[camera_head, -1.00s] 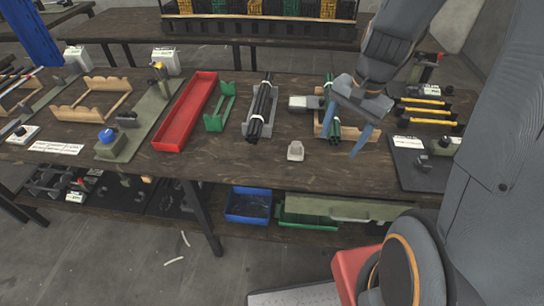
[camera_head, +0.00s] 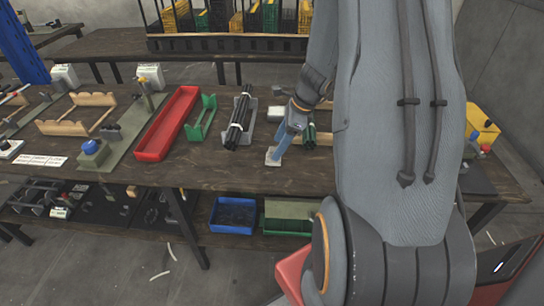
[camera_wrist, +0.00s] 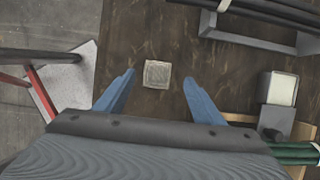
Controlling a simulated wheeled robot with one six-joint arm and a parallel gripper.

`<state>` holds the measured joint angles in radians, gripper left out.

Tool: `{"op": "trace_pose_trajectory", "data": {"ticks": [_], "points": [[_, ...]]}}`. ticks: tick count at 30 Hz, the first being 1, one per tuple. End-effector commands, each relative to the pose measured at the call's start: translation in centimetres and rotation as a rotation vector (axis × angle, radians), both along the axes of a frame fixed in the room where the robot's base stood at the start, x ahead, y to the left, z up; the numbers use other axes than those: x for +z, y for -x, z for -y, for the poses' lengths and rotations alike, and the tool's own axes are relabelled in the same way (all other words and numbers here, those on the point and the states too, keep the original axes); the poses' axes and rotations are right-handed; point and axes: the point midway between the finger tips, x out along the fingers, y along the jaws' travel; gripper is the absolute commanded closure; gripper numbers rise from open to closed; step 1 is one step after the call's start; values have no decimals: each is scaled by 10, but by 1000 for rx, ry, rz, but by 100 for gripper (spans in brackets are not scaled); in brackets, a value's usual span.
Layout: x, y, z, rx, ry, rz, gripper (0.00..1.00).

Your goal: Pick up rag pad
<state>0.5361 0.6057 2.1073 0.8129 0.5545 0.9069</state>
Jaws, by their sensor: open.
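The rag pad, a small pale grey-beige square (camera_head: 270,160), lies flat on the dark wooden bench near its front edge. In the wrist view the rag pad (camera_wrist: 157,74) shows centred between my two blue fingers, slightly ahead of their tips. My gripper (camera_head: 279,154) is open and empty, its fingers pointing down at the pad and partly covering it in the head view. In the wrist view my gripper (camera_wrist: 160,82) shows a clear gap on both sides of the pad. The height of the fingertips above the bench is hard to tell.
A grey cradle with black rods (camera_head: 239,122) stands left of the pad. Green rods (camera_head: 310,135) in a wooden holder stand to its right, partly hidden by my arm. A red tray (camera_head: 167,124) and a green rack (camera_head: 202,118) lie further left. Bare bench surrounds the pad.

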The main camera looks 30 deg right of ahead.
Motion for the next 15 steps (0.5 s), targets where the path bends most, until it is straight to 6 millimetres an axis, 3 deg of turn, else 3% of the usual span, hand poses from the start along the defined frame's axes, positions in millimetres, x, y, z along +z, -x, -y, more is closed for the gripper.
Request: {"op": "trace_pose_trajectory", "data": {"ticks": [7, 15], "points": [[-30, -5, -17, 4, -1, -3, 38], [-36, -7, -18, 5, 1, -1, 38]]}}
